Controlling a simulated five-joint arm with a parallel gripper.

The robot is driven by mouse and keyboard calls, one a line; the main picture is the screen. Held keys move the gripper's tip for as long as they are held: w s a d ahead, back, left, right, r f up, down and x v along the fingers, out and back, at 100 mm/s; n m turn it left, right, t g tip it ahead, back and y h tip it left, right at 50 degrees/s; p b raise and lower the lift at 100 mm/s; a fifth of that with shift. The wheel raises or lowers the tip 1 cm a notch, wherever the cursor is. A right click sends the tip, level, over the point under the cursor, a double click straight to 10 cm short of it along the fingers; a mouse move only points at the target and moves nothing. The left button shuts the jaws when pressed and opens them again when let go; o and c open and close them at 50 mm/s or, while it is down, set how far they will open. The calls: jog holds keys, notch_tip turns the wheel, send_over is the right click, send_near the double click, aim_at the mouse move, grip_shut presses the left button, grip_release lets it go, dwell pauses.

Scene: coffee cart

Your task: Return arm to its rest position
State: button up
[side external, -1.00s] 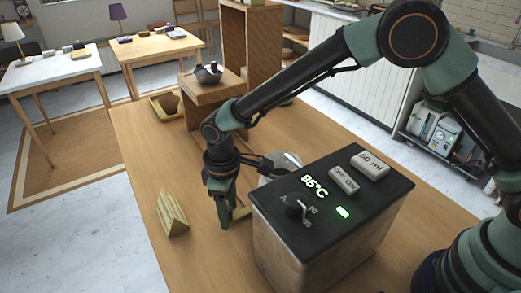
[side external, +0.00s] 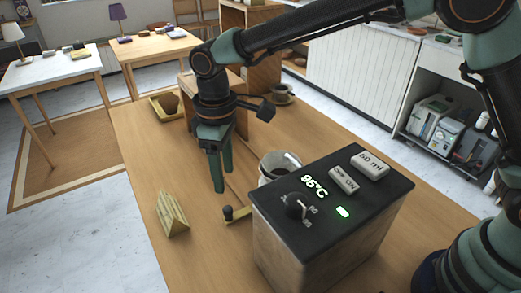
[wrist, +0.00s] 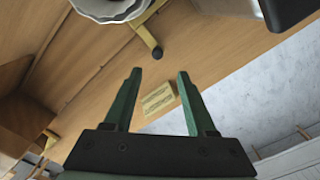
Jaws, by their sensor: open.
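My gripper (side external: 219,188) points down above the wooden table (side external: 330,168), left of the coffee machine (side external: 330,190). In the wrist view my gripper (wrist: 158,100) shows its two green fingers apart with nothing between them. A brass-coloured lever with a dark knob (side external: 229,212) sits below the fingertips, beside the machine. A white round vessel (side external: 272,180) with a dark inside stands behind the machine's left side. The machine's top has a dial (side external: 298,207), buttons, a green light and a display reading 95°C.
A yellowish wedge-shaped block (side external: 172,215) lies near the table's left edge. A yellow tray (side external: 165,106) and a wooden stand (side external: 232,84) are at the back. A small dark cup on a saucer (side external: 282,92) stands behind my wrist.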

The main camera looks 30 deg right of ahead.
jog(key=s+d+r+m+t, duration=0.1)
jog(key=d+r+m, duration=0.1)
jog(key=d+r, duration=0.4)
jog(key=s+d+r+m+t, duration=0.15)
jog(key=d+r, duration=0.25)
jog(key=d, duration=0.5)
jog(key=s+d+m+t, duration=0.3)
jog(key=s+d+m, duration=0.2)
jog(key=s+d, duration=0.4)
jog(key=d, duration=0.3)
jog(key=shift+d+r, duration=0.3)
